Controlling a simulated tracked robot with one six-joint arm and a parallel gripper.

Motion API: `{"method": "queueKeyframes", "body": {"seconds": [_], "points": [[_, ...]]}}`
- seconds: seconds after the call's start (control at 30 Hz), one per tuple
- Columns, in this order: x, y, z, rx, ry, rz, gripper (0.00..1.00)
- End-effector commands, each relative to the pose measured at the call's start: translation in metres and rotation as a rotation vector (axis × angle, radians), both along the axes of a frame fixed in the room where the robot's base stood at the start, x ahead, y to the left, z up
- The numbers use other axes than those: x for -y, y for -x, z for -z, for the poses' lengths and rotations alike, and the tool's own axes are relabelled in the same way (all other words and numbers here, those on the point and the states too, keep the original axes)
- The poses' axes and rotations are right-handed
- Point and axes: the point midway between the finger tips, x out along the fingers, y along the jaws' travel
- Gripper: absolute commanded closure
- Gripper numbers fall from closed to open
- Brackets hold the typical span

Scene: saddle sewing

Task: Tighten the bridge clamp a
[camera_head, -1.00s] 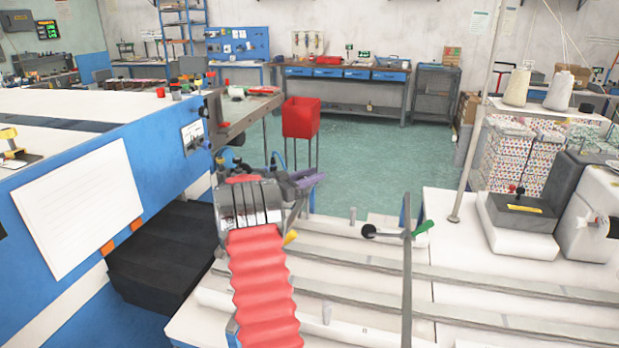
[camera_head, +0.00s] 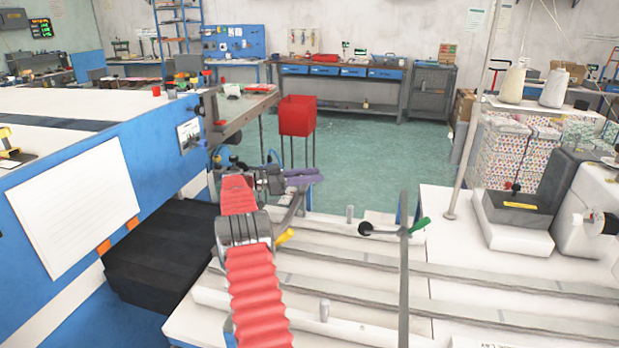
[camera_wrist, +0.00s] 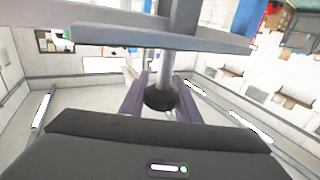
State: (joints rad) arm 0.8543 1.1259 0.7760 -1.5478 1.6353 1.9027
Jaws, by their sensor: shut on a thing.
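My gripper (camera_head: 304,177) has purple fingers and is beyond my red arm, near the end of the blue machine in the head view. In the wrist view my gripper (camera_wrist: 158,99) is shut on a black ball knob (camera_wrist: 159,98), with one finger on each side. A grey rod (camera_wrist: 165,68) rises from behind the knob towards a blue-grey crossbar (camera_wrist: 150,38). I cannot tell for sure that this knob belongs to bridge clamp a. In the head view the held knob is too small or hidden to make out.
A lever with a black ball (camera_head: 366,228) and a green handle (camera_head: 419,226) stand by an upright grey bar (camera_head: 404,280) on the white railed table. A red bin (camera_head: 297,116) stands behind my gripper. Green floor is open behind it.

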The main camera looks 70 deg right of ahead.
Motion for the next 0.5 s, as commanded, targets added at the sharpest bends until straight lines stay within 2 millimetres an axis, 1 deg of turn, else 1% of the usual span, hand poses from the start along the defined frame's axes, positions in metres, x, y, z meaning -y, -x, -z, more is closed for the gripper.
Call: {"method": "queueKeyframes", "body": {"seconds": [0.03, 0.5], "points": [[0.0009, 0.0051, 0.0015, -0.001, -0.001, 0.018, 0.93], [0.0002, 0.0055, 0.0011, -0.003, -0.002, 0.040, 0.93]]}}
